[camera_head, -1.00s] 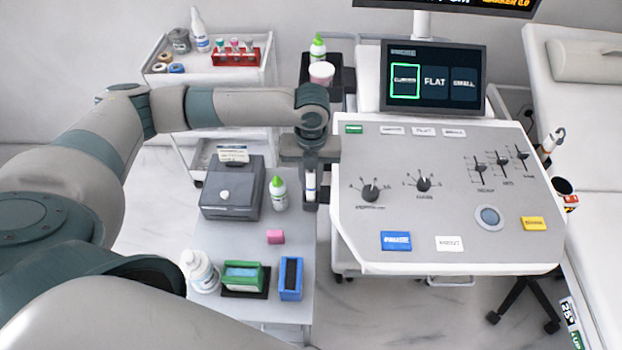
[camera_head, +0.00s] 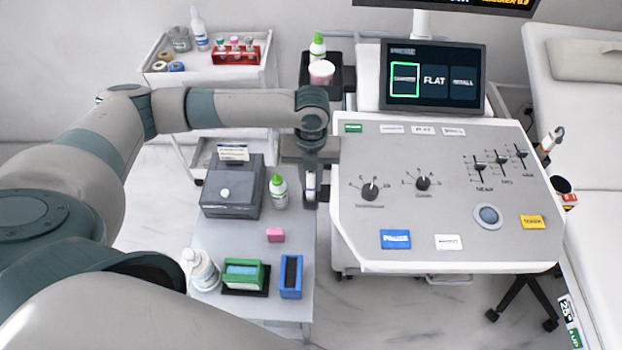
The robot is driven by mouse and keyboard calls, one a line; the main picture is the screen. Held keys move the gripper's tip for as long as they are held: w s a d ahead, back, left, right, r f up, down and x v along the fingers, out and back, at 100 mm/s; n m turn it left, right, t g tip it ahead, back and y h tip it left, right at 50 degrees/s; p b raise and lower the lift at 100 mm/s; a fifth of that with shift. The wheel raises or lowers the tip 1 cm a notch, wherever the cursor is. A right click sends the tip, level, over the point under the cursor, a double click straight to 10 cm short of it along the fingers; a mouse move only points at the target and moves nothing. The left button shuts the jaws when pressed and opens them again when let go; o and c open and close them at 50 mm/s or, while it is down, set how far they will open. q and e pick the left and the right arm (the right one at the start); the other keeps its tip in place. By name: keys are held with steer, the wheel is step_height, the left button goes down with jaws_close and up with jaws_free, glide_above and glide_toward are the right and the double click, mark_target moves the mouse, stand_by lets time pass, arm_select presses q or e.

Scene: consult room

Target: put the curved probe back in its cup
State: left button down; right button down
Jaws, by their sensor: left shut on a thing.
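My left gripper (camera_head: 310,192) points down between the grey side table and the left edge of the console. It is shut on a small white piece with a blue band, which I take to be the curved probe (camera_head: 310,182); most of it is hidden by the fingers. A dark open cup (camera_head: 562,186) is at the console's right side, far from the gripper. Another white probe (camera_head: 552,140) stands upright in a holder just behind that cup. My right gripper is not in view.
The console (camera_head: 450,200) carries knobs, sliders and a screen (camera_head: 433,77). The side table (camera_head: 215,240) holds a grey box (camera_head: 232,187), bottles, a pink block (camera_head: 275,235) and green and blue holders. A white couch (camera_head: 590,150) stands at the right.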

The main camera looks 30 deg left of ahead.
arm_select(q)
steer(key=c, duration=1.5)
jaws_free()
steer(key=shift+r, duration=0.1)
step_height(320, 180, up, 17)
steer(key=b, duration=0.3)
steer(key=shift+r, duration=0.15)
steer(key=shift+s, duration=0.15)
